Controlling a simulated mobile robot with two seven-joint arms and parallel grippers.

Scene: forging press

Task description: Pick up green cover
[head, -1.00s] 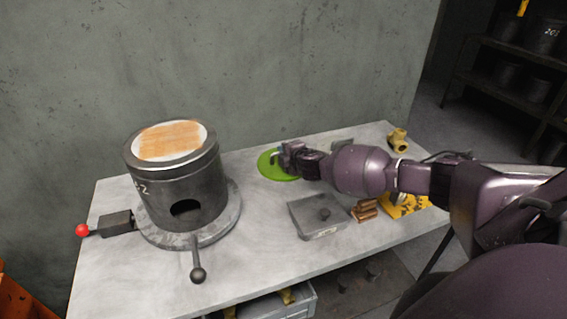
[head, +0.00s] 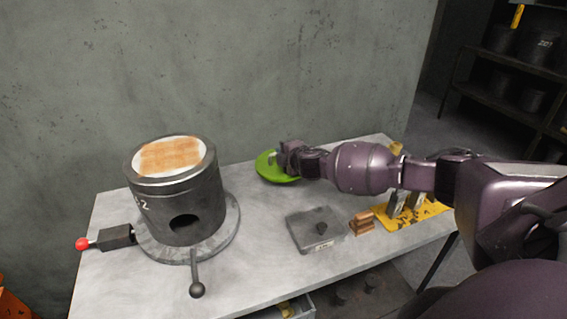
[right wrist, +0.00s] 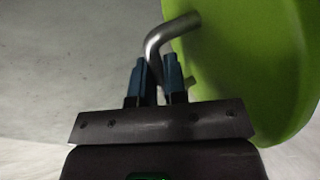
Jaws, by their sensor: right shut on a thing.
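The green cover (head: 268,172) is a round green disc with a bent metal handle, near the back of the table in the head view. It also fills the right side of the right wrist view (right wrist: 262,75). My right gripper (head: 284,157) is at the cover, its blue fingers (right wrist: 157,75) shut on the bent handle (right wrist: 168,38). The cover looks tilted and seems slightly above the table. The gripper and wrist hide part of the cover in the head view. My left gripper is not in view.
A wall is behind.

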